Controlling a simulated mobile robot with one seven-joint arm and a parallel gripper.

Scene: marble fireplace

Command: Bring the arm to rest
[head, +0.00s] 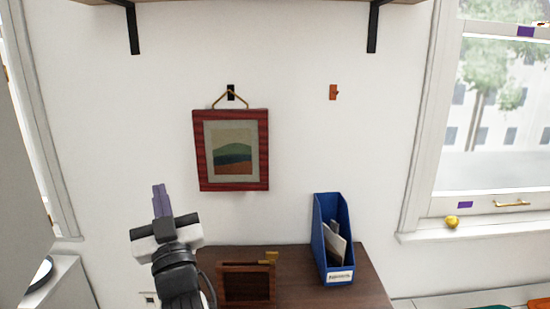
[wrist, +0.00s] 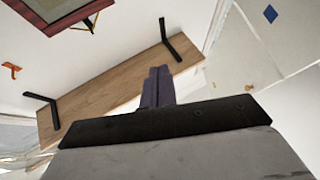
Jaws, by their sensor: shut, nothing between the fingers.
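My gripper (head: 160,200) is in the lower left of the head view, with its purple-grey fingers together, pointing up and empty. The fingers also show in the wrist view (wrist: 158,86), pressed together with nothing between them. In the head view the gripper stands in front of the wall, left of the dark brown cabinet top and below and left of a red-framed picture (head: 231,182). The gripper looks apart from the picture. The picture hangs by a cord from a black hook (head: 231,92).
A blue file holder (head: 321,240) and a small brown wooden box (head: 247,268) stand on the dark cabinet (head: 360,275). An orange hook (head: 333,92) is bare on the wall. A wooden shelf (wrist: 110,108) is overhead. A gold ball (head: 452,222) sits on the windowsill at right.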

